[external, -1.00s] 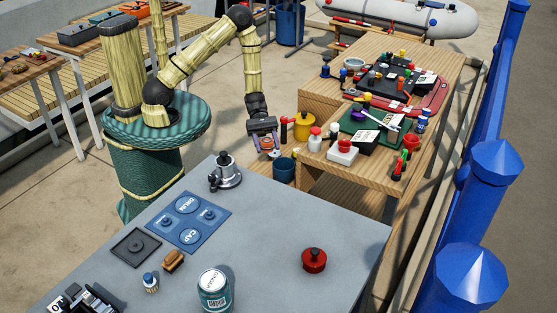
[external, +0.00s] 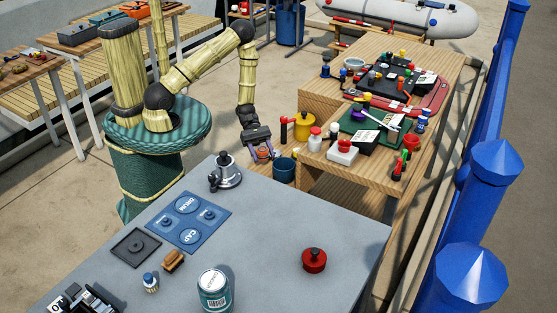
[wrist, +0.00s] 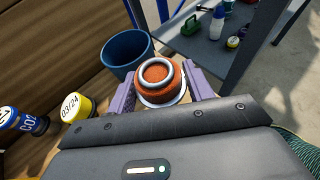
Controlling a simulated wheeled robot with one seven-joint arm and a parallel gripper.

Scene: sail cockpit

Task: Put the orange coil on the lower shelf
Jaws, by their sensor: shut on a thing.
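The orange coil (wrist: 165,84) has a grey ring on top and a pale rim below. It sits between the purple fingers of my gripper (wrist: 160,80), which is shut on it. In the external view, my gripper (external: 263,151) holds the coil (external: 263,154) low, just left of the blue cup (external: 284,170). A low wooden shelf (external: 258,170) lies under that cup. I cannot tell whether the coil touches the wood. A grey lower shelf (wrist: 205,52) with several items shows at top right in the wrist view, behind a grey post.
The blue cup (wrist: 127,52) stands close to the left finger. A yellow-and-black container (wrist: 76,106) and a blue CO2 container (wrist: 22,121) are at left. The grey table (external: 270,230) stands in front, bearing a silver winch-like piece (external: 226,174) near my gripper.

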